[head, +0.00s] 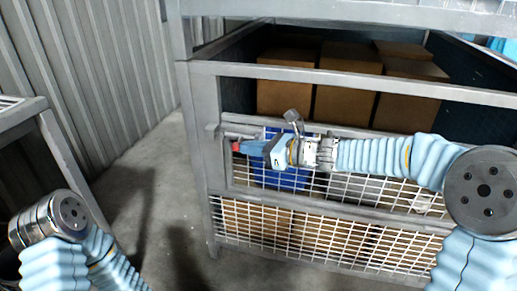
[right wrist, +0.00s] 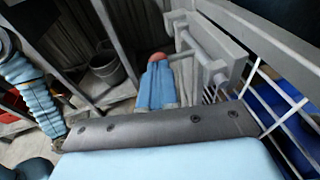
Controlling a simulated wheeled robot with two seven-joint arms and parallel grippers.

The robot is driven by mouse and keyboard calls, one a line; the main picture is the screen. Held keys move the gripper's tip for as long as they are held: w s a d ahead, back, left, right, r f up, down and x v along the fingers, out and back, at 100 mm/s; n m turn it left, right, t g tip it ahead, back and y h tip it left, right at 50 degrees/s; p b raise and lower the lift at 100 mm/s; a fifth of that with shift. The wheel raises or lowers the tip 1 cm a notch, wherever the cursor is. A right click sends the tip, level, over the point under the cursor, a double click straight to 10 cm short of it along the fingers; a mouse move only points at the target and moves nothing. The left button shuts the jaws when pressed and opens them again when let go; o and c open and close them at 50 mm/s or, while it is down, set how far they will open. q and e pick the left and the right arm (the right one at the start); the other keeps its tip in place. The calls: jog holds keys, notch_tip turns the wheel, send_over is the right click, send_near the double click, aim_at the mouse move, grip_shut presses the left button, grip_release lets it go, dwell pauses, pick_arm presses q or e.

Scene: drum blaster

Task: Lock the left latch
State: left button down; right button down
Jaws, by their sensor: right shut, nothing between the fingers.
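The left latch (head: 213,132) is a grey metal fitting at the upper left corner of the cage's lower front gate. In the right wrist view the latch (right wrist: 203,48) shows as a plate with a round bar, standing out from the frame. My right gripper (head: 240,147) reaches across the gate from the right, just in front of and below the latch. It also shows in the right wrist view (right wrist: 157,62), its blue, red-tipped fingers shut and empty, left of the latch. I cannot tell whether they touch it. My left gripper is out of view.
The grey cage (head: 200,160) has a white mesh front (head: 300,228). Cardboard boxes (head: 345,103) and a blue object (head: 290,178) sit inside. A grey frame (head: 60,140) stands at the left. Concrete floor (head: 150,190) lies open between it and the cage.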

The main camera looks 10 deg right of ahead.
aim_at(235, 145)
jog(key=a, duration=0.1)
jog(key=w+a, duration=0.1)
jog(key=a, duration=0.1)
jog(key=shift+w+a, duration=0.25)
jog(key=shift+a, duration=0.15)
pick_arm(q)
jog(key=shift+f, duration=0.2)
pick_arm(e)
jog(key=shift+r, duration=0.1)
